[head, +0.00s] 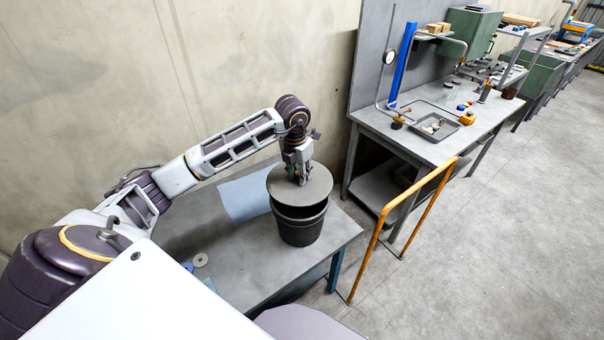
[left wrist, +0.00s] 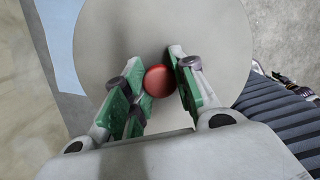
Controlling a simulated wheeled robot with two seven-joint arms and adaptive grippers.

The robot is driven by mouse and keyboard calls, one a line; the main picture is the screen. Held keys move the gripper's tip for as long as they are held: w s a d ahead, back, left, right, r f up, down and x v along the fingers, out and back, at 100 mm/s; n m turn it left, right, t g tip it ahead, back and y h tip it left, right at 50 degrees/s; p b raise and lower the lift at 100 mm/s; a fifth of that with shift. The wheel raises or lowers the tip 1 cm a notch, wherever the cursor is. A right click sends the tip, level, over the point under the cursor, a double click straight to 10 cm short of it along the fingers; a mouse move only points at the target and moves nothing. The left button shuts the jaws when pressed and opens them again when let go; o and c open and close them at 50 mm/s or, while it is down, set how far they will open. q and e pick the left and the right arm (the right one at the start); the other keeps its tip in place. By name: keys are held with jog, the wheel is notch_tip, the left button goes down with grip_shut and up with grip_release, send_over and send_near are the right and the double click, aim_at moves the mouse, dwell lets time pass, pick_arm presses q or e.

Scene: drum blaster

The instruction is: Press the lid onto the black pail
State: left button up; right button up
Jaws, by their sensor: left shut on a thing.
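The black pail (head: 300,222) stands upright on the grey table (head: 225,262). The round grey lid (head: 318,187) is over the pail's mouth and looks tilted, with a dark gap between it and the rim at the front left. My left gripper (head: 303,178) points down at the lid's middle. In the left wrist view the gripper's green-padded fingers (left wrist: 158,88) are shut around the red knob (left wrist: 158,80) at the centre of the lid (left wrist: 215,45). The pail is hidden under the lid there. My right gripper is not in view.
A light blue sheet (head: 245,195) lies on the table behind and left of the pail. Small discs (head: 200,260) lie at the table's front left. An orange rail (head: 380,222) stands right of the table. A workbench (head: 440,145) with tools stands beyond.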

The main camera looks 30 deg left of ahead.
aim_at(300, 187)
pick_arm(q)
jog(key=shift+f, duration=0.2)
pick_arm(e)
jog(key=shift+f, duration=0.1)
